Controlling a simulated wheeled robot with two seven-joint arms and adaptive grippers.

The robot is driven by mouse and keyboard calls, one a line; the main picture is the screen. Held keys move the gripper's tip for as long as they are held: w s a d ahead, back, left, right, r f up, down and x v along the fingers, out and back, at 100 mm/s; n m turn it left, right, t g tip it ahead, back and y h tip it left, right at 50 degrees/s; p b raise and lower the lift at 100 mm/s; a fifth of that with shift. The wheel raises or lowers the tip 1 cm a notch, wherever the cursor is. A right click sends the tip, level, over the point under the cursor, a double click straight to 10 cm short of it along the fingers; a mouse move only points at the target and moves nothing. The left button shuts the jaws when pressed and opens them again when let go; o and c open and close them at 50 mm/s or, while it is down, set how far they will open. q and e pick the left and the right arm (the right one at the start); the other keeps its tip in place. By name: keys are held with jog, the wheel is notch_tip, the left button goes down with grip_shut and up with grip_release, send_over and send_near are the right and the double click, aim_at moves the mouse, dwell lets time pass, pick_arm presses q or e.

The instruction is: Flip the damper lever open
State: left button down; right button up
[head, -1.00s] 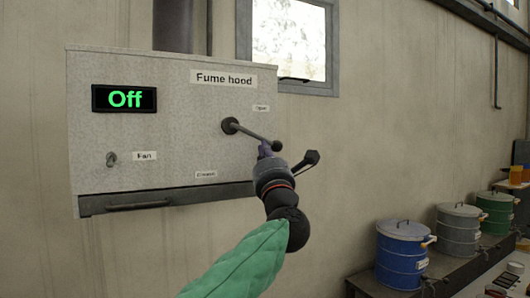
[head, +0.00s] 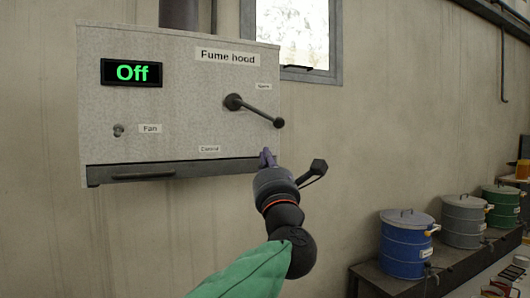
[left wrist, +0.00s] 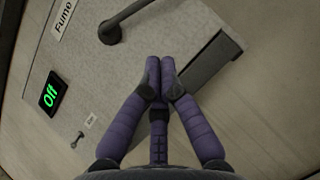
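The damper lever (head: 256,112) is a dark grey rod with a round knob on the fume hood's front. It points right and slightly down from its pivot, between a small upper label (head: 264,86) and a small lower label (head: 209,149), both too blurred to read surely. In the left wrist view the lever (left wrist: 112,30) is at the top, beyond the fingertips. My left gripper (head: 267,155) is below the knob, apart from it in the picture. Its purple fingers (left wrist: 160,75) are together with nothing visible between them. My right gripper is not in view.
The fume hood (head: 190,75) hangs on the wall; its display (head: 132,72) reads Off. A fan switch (head: 118,130) is at its lower left and a dark bar with a handle (head: 145,176) runs along its bottom. Blue, grey and green drums stand on a bench at right.

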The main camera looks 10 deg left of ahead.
pick_arm(q)
jog(key=shift+v, duration=1.6)
